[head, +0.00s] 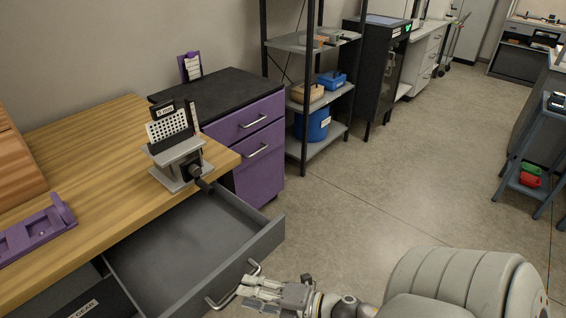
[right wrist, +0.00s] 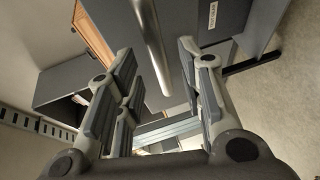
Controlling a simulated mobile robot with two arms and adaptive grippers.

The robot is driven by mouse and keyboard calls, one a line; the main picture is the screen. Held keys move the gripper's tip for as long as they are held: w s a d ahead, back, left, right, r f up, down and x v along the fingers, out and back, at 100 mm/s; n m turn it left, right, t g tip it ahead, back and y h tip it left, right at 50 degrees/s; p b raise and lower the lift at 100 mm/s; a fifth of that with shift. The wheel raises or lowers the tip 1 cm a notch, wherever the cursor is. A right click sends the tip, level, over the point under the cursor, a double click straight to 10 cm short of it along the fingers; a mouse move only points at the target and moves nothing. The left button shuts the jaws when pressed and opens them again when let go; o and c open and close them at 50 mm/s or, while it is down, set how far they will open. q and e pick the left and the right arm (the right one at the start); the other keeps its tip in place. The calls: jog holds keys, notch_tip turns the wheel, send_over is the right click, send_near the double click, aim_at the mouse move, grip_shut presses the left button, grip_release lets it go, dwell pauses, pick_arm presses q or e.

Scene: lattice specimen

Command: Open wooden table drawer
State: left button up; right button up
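The wooden table (head: 95,165) stands at the left in the head view. Its grey drawer (head: 262,243) is pulled well out, and its empty-looking inside shows. A curved metal handle (head: 222,299) is on the drawer front. My right gripper (head: 258,291) is at the handle, just outside the drawer front. In the right wrist view the handle bar (right wrist: 152,45) lies in the gap between the spread fingers of the right gripper (right wrist: 155,95). The fingers stand apart from the bar and are open. My left gripper is not in view.
A small vise (head: 178,165) holding a dotted plate stands on the table near its right edge. A purple cabinet (head: 262,165) stands close beyond the drawer. A shelf rack (head: 303,108) is behind it.

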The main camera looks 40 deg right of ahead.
jog(key=v, duration=0.8)
jog(key=shift+s+d, duration=0.1)
jog(key=shift+s, duration=0.05)
jog(key=s+d+f+m+g+h, duration=0.15)
jog(key=f+m, duration=0.25)
jog(key=f, duration=0.5)
jog(key=s+d+f+m+g+h, duration=0.1)
jog(key=s+d+f+m+h, duration=0.15)
jog(key=f+m, duration=0.45)
jog(key=s+d+f+m+g+h, duration=0.1)
jog(key=f+m+g+h, duration=0.15)
jog(key=f, duration=0.85)
jog(key=s+a+f+m+g, duration=0.3)
jog(key=s+a+f+g, duration=0.1)
jog(key=s+f, duration=0.4)
jog(key=s+a+f+m+g, duration=0.3)
jog(key=s+a+f+g, duration=0.1)
jog(key=s+f, duration=0.5)
jog(key=shift+s+a+f+m+h, duration=0.25)
jog(key=shift+s+a+m+h, duration=0.05)
jog(key=shift+s+m+h, duration=0.05)
